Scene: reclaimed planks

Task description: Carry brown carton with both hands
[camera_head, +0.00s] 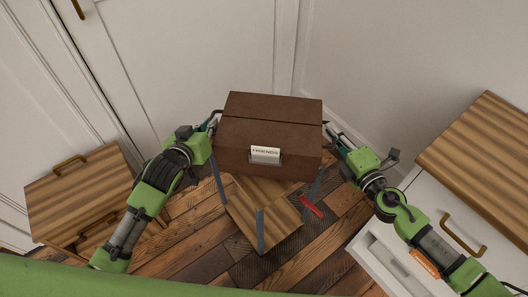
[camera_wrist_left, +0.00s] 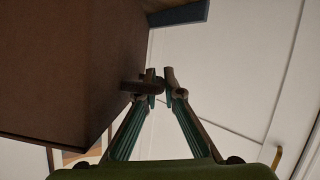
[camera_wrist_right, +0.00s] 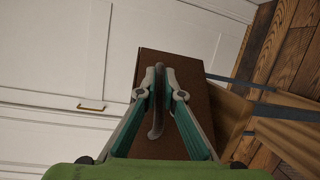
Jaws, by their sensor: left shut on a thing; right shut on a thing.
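The brown carton (camera_head: 270,138) is a closed box with a white label on its front, held level between my two grippers. My left gripper (camera_head: 214,119) is shut on its left side handle, which shows between the fingertips in the left wrist view (camera_wrist_left: 157,82); the carton's side (camera_wrist_left: 55,70) fills the left of that view. My right gripper (camera_head: 328,127) is shut on the right side handle, seen in the right wrist view (camera_wrist_right: 158,85) against the carton's side (camera_wrist_right: 190,125). The carton hides what lies directly behind and under it.
A wooden stand (camera_head: 265,215) with grey posts is below the carton; I cannot tell the gap. A red object (camera_head: 311,207) is by its right side. Wooden drawers (camera_head: 85,190) stand at left, a white wood-topped cabinet (camera_head: 485,150) at right. A white door (camera_head: 190,50) is behind.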

